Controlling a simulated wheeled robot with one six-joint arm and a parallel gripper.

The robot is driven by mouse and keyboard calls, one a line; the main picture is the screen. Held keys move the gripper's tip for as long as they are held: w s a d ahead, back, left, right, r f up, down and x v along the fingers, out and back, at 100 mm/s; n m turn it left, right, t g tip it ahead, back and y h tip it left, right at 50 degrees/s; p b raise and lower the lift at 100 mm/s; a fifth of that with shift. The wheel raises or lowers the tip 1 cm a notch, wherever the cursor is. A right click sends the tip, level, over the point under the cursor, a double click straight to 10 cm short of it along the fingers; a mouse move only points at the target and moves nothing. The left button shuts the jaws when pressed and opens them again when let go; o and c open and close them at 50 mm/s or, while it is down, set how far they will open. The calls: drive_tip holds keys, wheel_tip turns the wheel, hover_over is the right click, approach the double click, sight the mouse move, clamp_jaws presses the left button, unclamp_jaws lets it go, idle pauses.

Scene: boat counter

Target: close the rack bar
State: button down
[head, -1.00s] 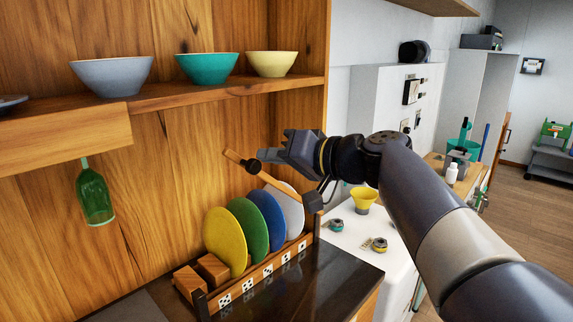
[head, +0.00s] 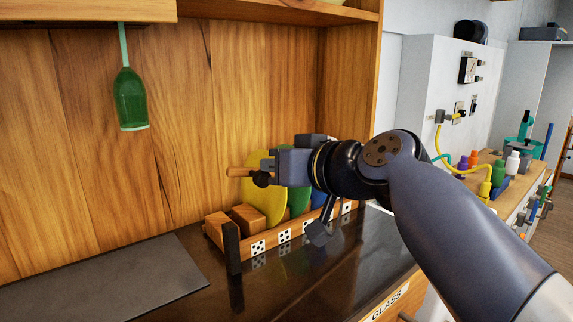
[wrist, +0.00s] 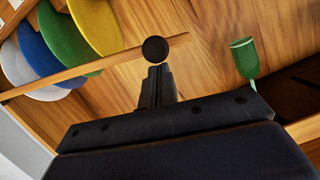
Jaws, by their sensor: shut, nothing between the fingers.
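The rack bar is a light wooden rod (head: 240,172) with a round black knob (head: 262,180) near its free end. The bar is raised above the plate rack (head: 270,240), roughly level in the head view. My gripper (head: 272,165) is shut and empty, beside the knob. In the wrist view the bar (wrist: 95,70) crosses in front of the plates, and my shut fingertips (wrist: 155,72) are just below the knob (wrist: 155,49); I cannot tell whether they touch it. A dark post (head: 232,248) stands at the rack's left end, below the bar. My gripper hides the bar's right part in the head view.
Yellow (head: 266,200) and green (head: 298,200) plates stand in the rack, with blue and white ones (wrist: 15,65) behind. A green glass (head: 131,98) hangs at upper left. A grey mat (head: 110,280) lies on the counter's left, clear.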

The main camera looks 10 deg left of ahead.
wheel_tip(320, 180, down, 8)
drive_tip(key=s+a+n+b, duration=0.1)
drive_tip(key=b, duration=0.5)
drive_tip(key=shift+b, duration=0.3)
drive_tip(key=shift+s+a, duration=0.1)
